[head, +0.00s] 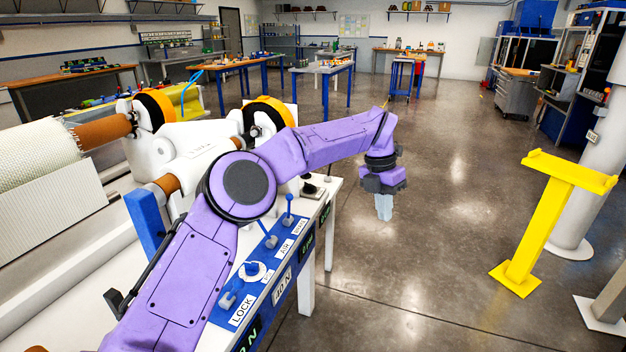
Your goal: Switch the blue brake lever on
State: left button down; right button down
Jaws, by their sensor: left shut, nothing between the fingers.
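A blue control panel (246,291) runs along the machine's near edge. Two small levers with blue handles stand on it: one at the far end (289,208) points nearly upright, and one nearer (264,232) leans up and to the left. The label beside the far lever is too small to read surely, so I cannot tell which is the brake. My left gripper (384,208) is shut and empty, pointing down over the floor, to the right of the panel and apart from both levers. My purple left arm covers part of the panel's left side. My right gripper is out of view.
A white round knob (254,271) and a grey switch by the LOCK label (228,300) sit on the panel. The white machine with a fibre roll (36,148) fills the left. A yellow stand (543,215) is at the right. The floor between is clear.

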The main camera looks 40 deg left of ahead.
aim_at(288, 197)
jog(key=u, duration=0.45)
jog(key=i, duration=0.95)
jog(key=u, duration=0.7)
